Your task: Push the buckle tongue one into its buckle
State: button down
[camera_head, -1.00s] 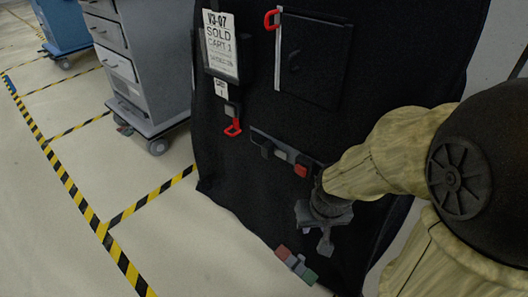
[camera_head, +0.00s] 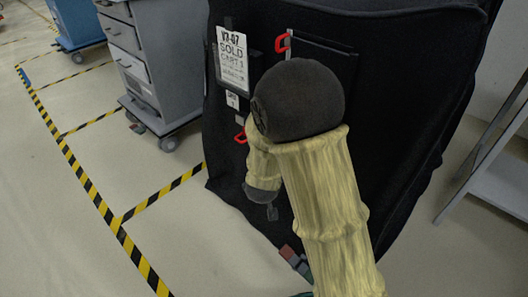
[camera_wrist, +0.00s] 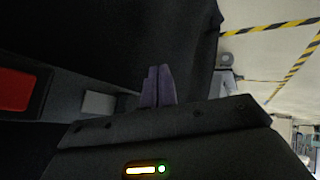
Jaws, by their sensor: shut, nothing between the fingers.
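In the wrist view my gripper (camera_wrist: 158,85) has its two fingers together, empty, in front of the black cover. To its left lie a dark strap with a light grey piece (camera_wrist: 98,103) and a red block (camera_wrist: 15,90), apart from the fingers. A red loop-shaped fitting (camera_head: 241,136) hangs under the tags, partly behind my arm. Another red loop (camera_head: 283,43) is higher up. I cannot tell which part is tongue one. My arm hides the strap in the head view.
The black-covered cart (camera_head: 390,110) carries a white label (camera_head: 232,58). A red and grey piece (camera_head: 289,254) shows near its lower edge, partly covered by my arm. A grey drawer cart (camera_head: 150,60) stands left, a metal shelf (camera_head: 500,185) right. The striped floor at left is open.

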jog(key=s+a+r+n+t+h+p, duration=0.1)
jog(key=a+r+n+t+h+p, duration=0.2)
jog(key=a+n+t+h+p, duration=0.3)
jog(key=shift+s+a+r+n+t+h, duration=0.2)
jog(key=shift+s+a+n+t+h, duration=0.25)
jog(key=shift+a+n+t, duration=0.3)
jog(key=shift+w+d, duration=0.1)
jog(key=shift+w, duration=0.1)
jog(key=w+d+b, duration=0.4)
jog(key=w+d, duration=0.2)
jog(key=d, duration=0.1)
jog(key=shift+b, duration=0.4)
